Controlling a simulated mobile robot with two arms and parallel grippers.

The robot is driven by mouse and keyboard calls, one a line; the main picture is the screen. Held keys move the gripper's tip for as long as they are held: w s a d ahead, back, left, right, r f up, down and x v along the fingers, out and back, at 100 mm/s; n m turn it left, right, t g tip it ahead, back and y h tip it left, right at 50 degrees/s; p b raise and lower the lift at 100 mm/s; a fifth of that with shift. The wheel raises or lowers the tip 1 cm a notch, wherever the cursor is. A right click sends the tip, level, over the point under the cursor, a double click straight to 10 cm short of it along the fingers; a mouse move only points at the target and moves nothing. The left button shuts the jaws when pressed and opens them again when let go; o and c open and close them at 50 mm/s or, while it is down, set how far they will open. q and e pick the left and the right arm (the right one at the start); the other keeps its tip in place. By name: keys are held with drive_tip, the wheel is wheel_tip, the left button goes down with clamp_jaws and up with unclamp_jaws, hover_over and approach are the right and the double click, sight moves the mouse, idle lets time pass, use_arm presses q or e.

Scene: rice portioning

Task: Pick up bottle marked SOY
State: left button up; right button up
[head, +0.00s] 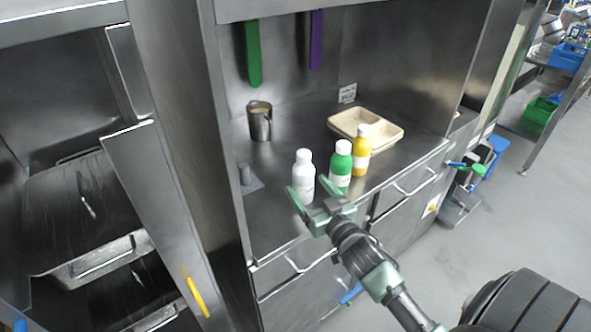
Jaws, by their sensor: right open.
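Three capped bottles stand upright in a row near the front edge of the steel counter: a white bottle (303,172), a green bottle (341,166) with a white cap and label, and a yellow bottle (361,153). Their labels are too small to read, so I cannot tell which is marked SOY. My right gripper (309,188) is open and empty at the white bottle's lower part, with one fingertip on each side of it in the picture. I cannot tell if it touches the bottle. The gripper hides part of that bottle's base. My left gripper is not in view.
A metal jug (259,122) stands behind at the left. A beige two-compartment tray (344,125) lies behind the bottles, with a small sign (347,93) at the back wall. A steel post (185,110) bounds the counter at left. Drawer handles (416,182) stick out below the edge.

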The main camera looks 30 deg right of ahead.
sight(308, 183)
drive_tip(key=w, duration=0.1)
drive_tip(key=w+p, duration=0.1)
drive_tip(key=w+r, duration=0.1)
drive_tip(key=shift+w+d+r, duration=0.1)
drive_tip(key=shift+w+d, duration=0.15)
drive_tip(key=w, duration=0.1)
drive_tip(key=w+p, duration=0.1)
drive_tip(key=shift+w+d, duration=0.2)
drive_tip(key=shift+w, duration=0.1)
drive_tip(key=shift+w+f, duration=0.25)
drive_tip(key=shift+w, duration=0.2)
drive_tip(key=c, duration=1.5)
clamp_jaws()
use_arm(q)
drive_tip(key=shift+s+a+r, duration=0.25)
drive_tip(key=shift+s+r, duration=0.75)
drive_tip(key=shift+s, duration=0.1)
use_arm(e)
drive_tip(key=shift+r, duration=0.1)
